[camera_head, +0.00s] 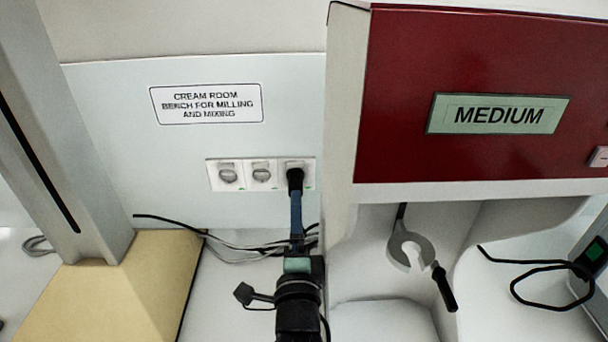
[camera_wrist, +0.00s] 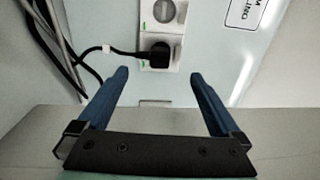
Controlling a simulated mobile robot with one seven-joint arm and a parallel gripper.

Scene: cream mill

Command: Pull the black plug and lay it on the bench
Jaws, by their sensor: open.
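The black plug (camera_head: 295,180) sits in the rightmost socket of a white wall outlet strip (camera_head: 246,174). The wrist view shows the plug (camera_wrist: 158,56) in its socket with a black cable leading off to the left. My gripper (camera_wrist: 160,82) is open and empty, its two blue fingers spread with the plug lying beyond the gap between them. In the head view my gripper (camera_head: 296,200) is seen from behind, in line with the plug and partly covering it. The white bench (camera_head: 235,300) lies below the outlets.
Loose cables (camera_head: 250,245) lie along the back of the bench. A cream-coloured block (camera_head: 130,285) stands at left. A red and white machine (camera_head: 460,100) marked MEDIUM closes in the right side, with a grey hooked tool (camera_head: 408,248) below it. Some bench surface left of my arm is clear.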

